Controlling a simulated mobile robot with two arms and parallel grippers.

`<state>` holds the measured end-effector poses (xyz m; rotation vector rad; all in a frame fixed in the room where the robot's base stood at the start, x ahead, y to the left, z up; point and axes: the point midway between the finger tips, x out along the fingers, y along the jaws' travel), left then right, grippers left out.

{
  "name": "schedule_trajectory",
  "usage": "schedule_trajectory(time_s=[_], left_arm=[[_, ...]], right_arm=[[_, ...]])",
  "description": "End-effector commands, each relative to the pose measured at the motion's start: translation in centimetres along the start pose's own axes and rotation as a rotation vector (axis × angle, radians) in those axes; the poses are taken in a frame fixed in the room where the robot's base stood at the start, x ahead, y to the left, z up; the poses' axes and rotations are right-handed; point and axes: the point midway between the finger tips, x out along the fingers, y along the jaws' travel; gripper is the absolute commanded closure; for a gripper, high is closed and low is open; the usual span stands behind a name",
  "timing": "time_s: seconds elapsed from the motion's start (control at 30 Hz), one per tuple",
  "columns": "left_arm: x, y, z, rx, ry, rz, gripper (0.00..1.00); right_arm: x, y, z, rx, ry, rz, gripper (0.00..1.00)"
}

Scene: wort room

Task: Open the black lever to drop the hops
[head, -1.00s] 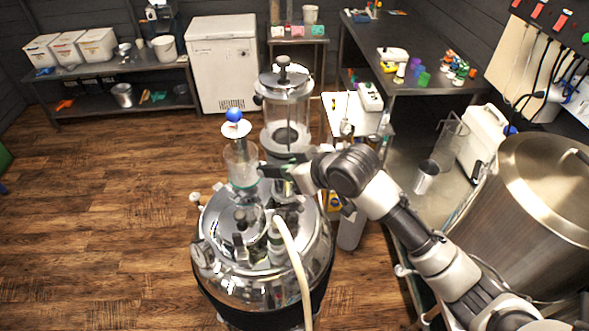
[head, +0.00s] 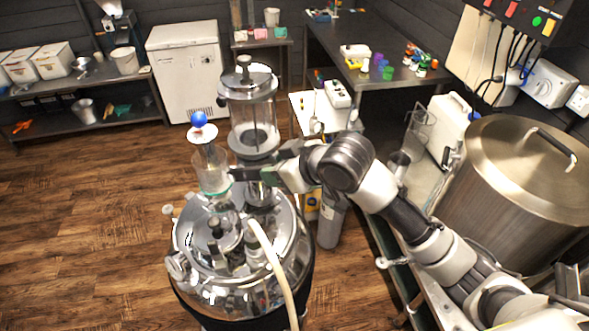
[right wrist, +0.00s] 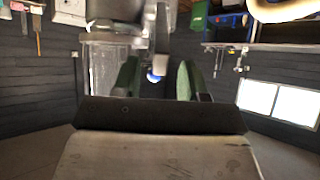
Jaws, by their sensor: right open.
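A steel vessel (head: 240,285) stands on the floor in the head view. A clear glass cylinder with a metal lid (head: 250,115) rises from its top. Left of it is a smaller clear tube (head: 211,172) with a blue ball (head: 198,118) above. My right gripper (head: 245,176) reaches in from the right, just below the glass cylinder. In the right wrist view its green-padded fingers (right wrist: 158,78) are apart, with the blue ball (right wrist: 154,76) seen between them. I cannot make out the black lever clearly; the gripper covers that area. My left gripper is not in view.
A pale hose (head: 272,262) runs down the vessel's front. A large lidded steel pot (head: 500,215) stands on the right beside my arm. A dark table (head: 400,75) and a white freezer (head: 187,75) are behind. The wooden floor at left is free.

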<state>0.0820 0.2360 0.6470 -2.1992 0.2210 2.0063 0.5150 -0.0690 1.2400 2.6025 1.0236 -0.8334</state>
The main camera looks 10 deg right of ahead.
Motion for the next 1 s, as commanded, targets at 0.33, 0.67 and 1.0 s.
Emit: schedule_trajectory(time_s=[0.33, 0.67, 1.0], left_arm=[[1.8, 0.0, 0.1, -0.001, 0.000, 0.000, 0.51], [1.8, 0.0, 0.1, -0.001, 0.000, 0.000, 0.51], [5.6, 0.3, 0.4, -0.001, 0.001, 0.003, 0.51]], right_arm=[[-5.5, 0.0, 0.1, -0.002, 0.001, 0.001, 0.57], [-6.0, 0.0, 0.0, 0.000, 0.000, 0.000, 0.57], [-5.7, 6.2, 2.4, -0.177, 0.195, 0.301, 1.00]])
